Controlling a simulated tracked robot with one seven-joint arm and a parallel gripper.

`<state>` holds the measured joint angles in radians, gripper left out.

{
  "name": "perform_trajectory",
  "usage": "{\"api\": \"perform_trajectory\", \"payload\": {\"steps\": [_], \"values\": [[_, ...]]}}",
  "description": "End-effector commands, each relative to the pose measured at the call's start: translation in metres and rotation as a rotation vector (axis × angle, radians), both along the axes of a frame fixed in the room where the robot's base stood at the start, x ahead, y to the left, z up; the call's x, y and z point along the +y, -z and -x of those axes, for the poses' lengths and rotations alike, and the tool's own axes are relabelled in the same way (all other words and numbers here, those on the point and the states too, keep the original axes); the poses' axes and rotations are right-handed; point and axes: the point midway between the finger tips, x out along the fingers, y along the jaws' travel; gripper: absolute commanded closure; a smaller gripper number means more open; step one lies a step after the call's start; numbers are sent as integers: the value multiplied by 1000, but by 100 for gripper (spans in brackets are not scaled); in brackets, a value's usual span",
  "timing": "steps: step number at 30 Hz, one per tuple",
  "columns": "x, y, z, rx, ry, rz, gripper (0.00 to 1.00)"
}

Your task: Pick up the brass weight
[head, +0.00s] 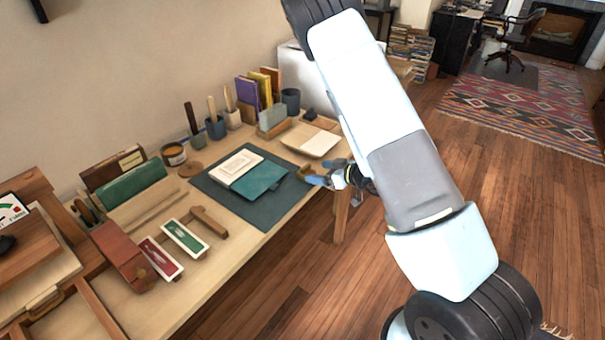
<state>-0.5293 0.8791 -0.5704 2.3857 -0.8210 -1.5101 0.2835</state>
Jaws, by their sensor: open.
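A small brownish-gold block (304,172), which looks like the brass weight, sits at the right edge of the dark green mat (225,205) on the workbench. It is small in the picture and partly behind my gripper, so its shape is unclear. My gripper (322,175) is open, just right of the block near the table's front right edge. I cannot tell whether a finger touches it.
An open tray (310,140) lies behind the gripper. Brush pots (215,127) and upright books (258,90) stand at the back. A brown jar (174,154), red and green labelled blocks (184,238) and a wooden press (30,250) fill the left. Wooden floor lies open to the right.

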Motion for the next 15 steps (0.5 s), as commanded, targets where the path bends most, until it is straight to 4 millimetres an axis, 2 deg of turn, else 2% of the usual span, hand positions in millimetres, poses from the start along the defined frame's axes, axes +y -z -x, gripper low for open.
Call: {"api": "perform_trajectory", "payload": {"steps": [15], "values": [[30, 17, -23, 1, -4, 2, 17]]}}
